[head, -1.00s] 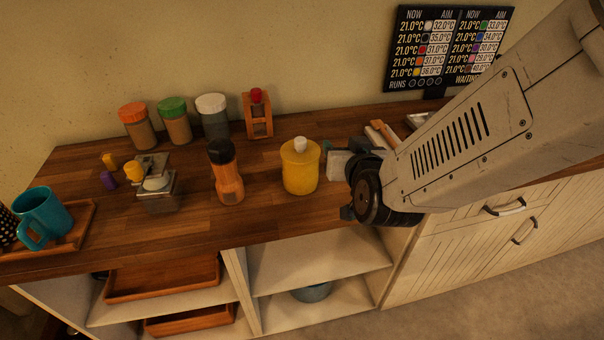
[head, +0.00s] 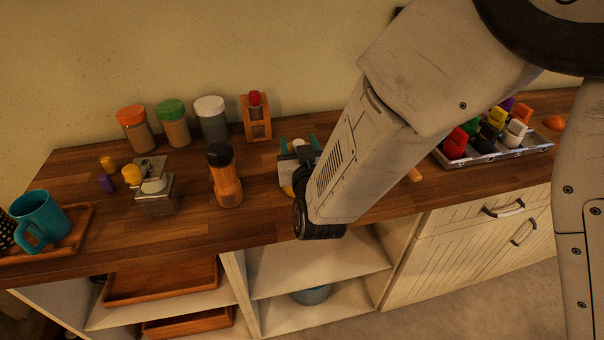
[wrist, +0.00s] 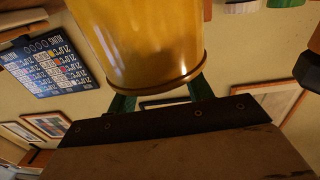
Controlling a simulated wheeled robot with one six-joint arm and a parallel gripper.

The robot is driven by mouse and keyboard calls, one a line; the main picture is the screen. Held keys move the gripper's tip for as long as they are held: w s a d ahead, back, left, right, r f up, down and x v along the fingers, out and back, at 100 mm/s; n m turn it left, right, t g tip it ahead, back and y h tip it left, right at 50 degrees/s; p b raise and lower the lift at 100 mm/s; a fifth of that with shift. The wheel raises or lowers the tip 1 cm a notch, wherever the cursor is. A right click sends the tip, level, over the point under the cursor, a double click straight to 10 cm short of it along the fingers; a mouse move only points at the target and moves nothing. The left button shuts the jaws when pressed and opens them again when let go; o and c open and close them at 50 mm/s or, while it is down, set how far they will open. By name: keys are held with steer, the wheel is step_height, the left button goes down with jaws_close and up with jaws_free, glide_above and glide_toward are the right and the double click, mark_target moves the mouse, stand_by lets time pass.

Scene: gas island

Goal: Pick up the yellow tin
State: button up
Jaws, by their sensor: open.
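The yellow tin (wrist: 145,40) fills the upper middle of the wrist view, close to the camera, with one rounded end rim showing. In the head view it stands on the wooden counter, almost wholly hidden behind my wrist; its pale knob (head: 298,143) and a sliver of yellow show. My gripper (head: 298,149) is open at the tin, its green fingers to the left and right of the knob. In the wrist view the green fingers show on both sides of the tin's rim; whether they touch it is hidden.
An orange bottle with a black cap (head: 226,176) stands just left of the tin. A red-topped wooden stand (head: 257,118) and several capped jars are behind. A case of coloured items (head: 495,148) lies right. The counter's front edge is near my wrist.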

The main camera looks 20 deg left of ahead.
steer(key=shift+w+a, duration=0.15)
jaws_close()
steer(key=shift+r, duration=0.1)
